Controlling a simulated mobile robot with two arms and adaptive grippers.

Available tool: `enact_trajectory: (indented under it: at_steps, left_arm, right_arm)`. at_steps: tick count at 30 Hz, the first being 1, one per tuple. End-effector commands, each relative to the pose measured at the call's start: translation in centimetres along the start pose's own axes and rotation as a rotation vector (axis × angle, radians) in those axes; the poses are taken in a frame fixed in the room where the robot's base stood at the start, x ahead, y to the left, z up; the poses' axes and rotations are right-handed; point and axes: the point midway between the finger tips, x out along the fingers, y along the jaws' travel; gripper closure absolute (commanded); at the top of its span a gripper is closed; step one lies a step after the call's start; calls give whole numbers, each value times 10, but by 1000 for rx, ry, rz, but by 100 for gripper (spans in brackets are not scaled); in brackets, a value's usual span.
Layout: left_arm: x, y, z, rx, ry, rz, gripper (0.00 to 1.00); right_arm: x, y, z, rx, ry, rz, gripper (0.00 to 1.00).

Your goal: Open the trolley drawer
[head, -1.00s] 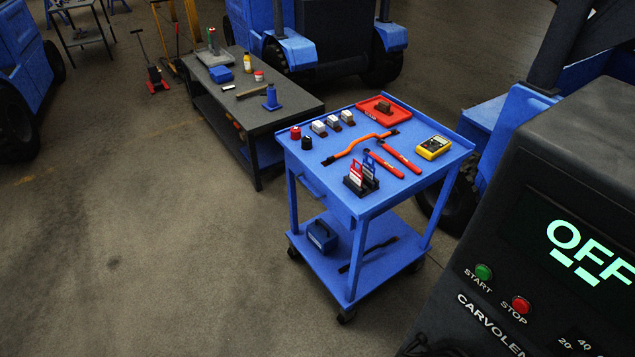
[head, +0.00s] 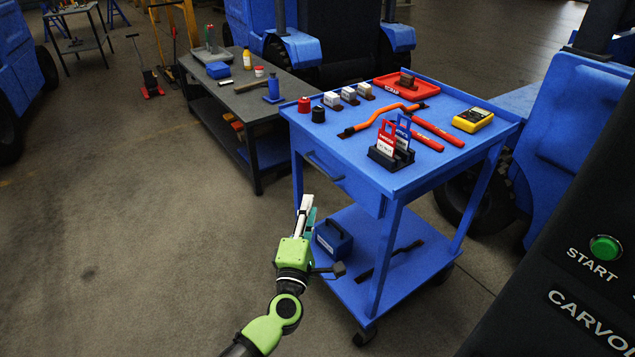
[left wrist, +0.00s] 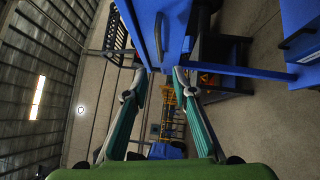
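The blue trolley (head: 400,185) stands right of centre in the head view. Its drawer (head: 341,182) is in the left-facing side under the top and looks closed. A dark bar handle (head: 325,166) is on the drawer front. My left gripper (head: 307,203) is below and slightly left of the handle, apart from it. In the left wrist view its two teal-padded fingers (left wrist: 160,72) are spread with nothing between them. The blue drawer front and the handle (left wrist: 159,35) show beyond the fingertips there. My right gripper is not in view.
The trolley top holds a red tray (head: 407,84), a yellow meter (head: 472,120), red-handled tools and a tag holder (head: 391,155). A blue box (head: 333,238) sits on the lower shelf. A dark workbench (head: 255,105) stands behind. A dark START console (head: 590,260) is at right.

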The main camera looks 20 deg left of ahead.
Motion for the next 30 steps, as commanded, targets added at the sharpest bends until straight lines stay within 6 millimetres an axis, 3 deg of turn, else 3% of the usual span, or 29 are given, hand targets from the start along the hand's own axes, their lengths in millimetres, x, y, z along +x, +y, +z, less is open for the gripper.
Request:
enact_trajectory:
  at_steps: [8,18,24,30]
  left_arm:
    - [47,1,-1,0,4,4,75]
    - [114,-1,-1,2,2,1,75]
    - [131,0,-1,2,2,0,75]
    - [135,0,-1,2,2,-1,75]
  right_arm:
    - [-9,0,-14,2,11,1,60]
    - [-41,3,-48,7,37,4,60]
    - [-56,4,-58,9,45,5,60]
    - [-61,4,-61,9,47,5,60]
